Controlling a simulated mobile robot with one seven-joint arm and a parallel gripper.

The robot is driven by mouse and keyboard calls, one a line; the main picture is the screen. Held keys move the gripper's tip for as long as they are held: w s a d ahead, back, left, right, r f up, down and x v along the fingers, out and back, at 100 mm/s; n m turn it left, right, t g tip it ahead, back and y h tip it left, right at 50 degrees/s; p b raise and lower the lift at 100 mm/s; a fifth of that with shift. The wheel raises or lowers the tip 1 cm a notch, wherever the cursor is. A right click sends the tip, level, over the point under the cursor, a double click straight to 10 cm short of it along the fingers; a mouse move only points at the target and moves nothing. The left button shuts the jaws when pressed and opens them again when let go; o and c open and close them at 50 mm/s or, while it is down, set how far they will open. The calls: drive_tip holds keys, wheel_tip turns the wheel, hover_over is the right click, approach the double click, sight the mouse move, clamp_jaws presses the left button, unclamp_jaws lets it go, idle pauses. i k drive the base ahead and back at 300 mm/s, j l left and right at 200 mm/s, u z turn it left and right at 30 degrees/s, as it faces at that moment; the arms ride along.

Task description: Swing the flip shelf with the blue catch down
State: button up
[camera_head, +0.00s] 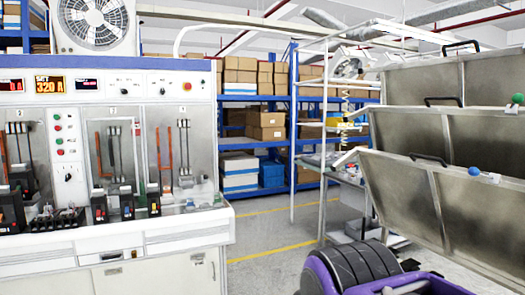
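Three grey metal flip shelves stand stacked on the right, all tilted up. The lowest, nearest shelf (403,192) has a black handle (428,159) on its top edge. A blue catch (474,171) with a pale fitting beside it sits on that edge, right of the handle. The middle shelf (478,128) has a black handle and a green catch (518,98) at the right border. The top shelf (430,85) has a black handle; no catch of its own shows. The right ends of the shelves are cut off by the picture. My gripper is not in view.
A white test bench (150,245) with gauges and breakers fills the left. Behind are blue racks (292,110) with cardboard boxes and a light worktable (349,172). Open grey floor (265,245) with yellow lines lies between bench and shelves. A purple and dark ribbed body (350,268) shows at bottom right.

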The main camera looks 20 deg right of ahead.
sight(477, 224)
drive_tip(key=i+j+z, duration=0.1)
drive_tip(key=i+z, duration=0.2)
drive_tip(key=z, duration=0.15)
drive_tip(key=i+j+z, duration=0.2)
drive_tip(key=z, duration=0.25)
drive_tip(key=i+j+z, duration=0.3)
drive_tip(key=z, duration=0.15)
drive_tip(key=i+j+z, duration=0.15)
drive_tip(key=j+z, duration=0.3)
drive_tip(key=l, duration=0.1)
